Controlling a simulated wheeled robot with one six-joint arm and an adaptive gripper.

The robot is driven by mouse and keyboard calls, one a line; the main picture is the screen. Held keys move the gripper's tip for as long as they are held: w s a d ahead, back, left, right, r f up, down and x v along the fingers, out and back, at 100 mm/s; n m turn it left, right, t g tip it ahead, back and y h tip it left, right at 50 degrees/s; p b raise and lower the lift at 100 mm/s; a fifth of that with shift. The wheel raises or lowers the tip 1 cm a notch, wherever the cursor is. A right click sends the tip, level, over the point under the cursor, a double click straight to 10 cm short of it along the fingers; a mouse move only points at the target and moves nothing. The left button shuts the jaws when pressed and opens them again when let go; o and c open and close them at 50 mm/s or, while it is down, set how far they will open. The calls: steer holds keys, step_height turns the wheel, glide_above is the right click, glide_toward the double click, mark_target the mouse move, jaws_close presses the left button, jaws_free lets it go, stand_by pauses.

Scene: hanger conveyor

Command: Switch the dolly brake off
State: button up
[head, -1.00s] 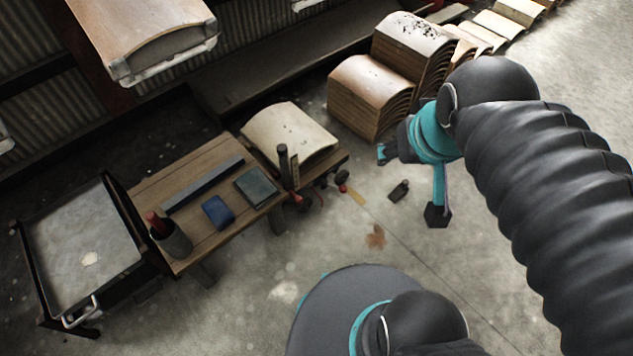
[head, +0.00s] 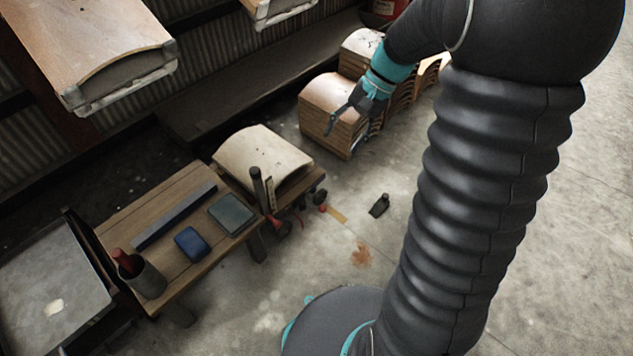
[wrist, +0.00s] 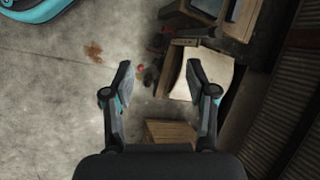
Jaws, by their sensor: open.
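In the head view a low dolly (head: 309,182) carries a pale curved panel (head: 262,147) beside the wooden bench. Dark wheels with red parts (head: 283,227) show under its near side, and a small red piece (head: 322,208) is at its right end. A dark upright handle (head: 257,184) rises at its near side. I cannot tell which part is the brake or how it is set. My gripper (head: 343,118) is open and empty, above and right of the dolly, in front of the stacked panels. In the wrist view the pale panel (wrist: 207,82) lies beyond the right finger of my gripper (wrist: 158,72).
Stacked curved panels (head: 327,104) stand behind the gripper. The wooden bench (head: 120,215) holds a cup (head: 150,279), a dark bar and two small blocks. Curved panels hang overhead at upper left (head: 95,50).

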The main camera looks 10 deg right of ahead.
steer(key=w+d+f+m+y+b, duration=0.1)
steer(key=w+d+f+m+y, duration=0.15)
steer(key=f, duration=0.45)
steer(key=w+d+f+m+y+b, duration=0.15)
steer(key=w+f, duration=0.25)
steer(key=f, duration=0.4)
steer(key=w+d+f+m+y, duration=0.2)
steer(key=w+d+f+y, duration=0.1)
steer(key=f, duration=0.4)
steer(key=d+f+m+t+y+b, duration=0.2)
steer(key=d+f+m+y, duration=0.1)
steer(key=f, duration=1.1)
steer(key=m+t+y, duration=0.2)
steer(key=m+t, duration=0.1)
glide_toward(322, 208)
steer(key=d, duration=0.3)
steer(key=shift+s+d+f+b, duration=0.1)
steer(key=shift+d+f+b, duration=0.2)
steer(key=shift+d+f, duration=0.1)
steer(key=shift+a+f, duration=0.15)
steer(key=shift+a, duration=0.3)
steer(key=x, duration=1.3)
steer(key=shift+f, duration=0.15)
jaws_close()
